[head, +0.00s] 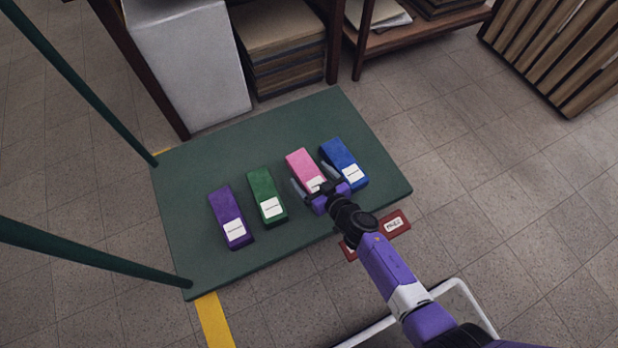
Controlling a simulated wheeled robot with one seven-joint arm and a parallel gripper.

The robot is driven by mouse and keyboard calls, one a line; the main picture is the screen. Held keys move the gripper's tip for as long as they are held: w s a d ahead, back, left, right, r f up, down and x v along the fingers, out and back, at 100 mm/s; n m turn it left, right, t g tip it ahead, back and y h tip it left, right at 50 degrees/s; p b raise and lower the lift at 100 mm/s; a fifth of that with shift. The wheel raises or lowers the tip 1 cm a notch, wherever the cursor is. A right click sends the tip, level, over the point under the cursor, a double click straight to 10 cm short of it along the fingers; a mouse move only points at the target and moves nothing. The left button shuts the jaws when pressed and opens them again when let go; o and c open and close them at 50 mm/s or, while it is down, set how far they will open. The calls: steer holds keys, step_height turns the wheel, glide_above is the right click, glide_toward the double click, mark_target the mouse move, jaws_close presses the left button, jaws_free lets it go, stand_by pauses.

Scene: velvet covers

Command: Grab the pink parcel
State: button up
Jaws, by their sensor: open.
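The pink parcel (302,164) lies on the green platform (190,185), between a green parcel (263,187) on its left and a blue parcel (339,156) on its right. A white label is partly visible at its near end. My gripper (313,180) is open over the near end of the pink parcel, with one finger to its left and the other to its right, by the blue parcel. The gripper hides part of the label. I cannot tell how far the fingers are above the platform.
A purple parcel (227,208) lies at the left of the row. Green poles (80,256) rise at the platform's left side. A white box (190,65) and shelves with stacks (285,55) stand behind. A red labelled object (397,223) is by the near edge. The platform's far part is clear.

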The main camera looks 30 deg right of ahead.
steer(key=c, duration=1.9)
steer(key=shift+r, duration=0.1)
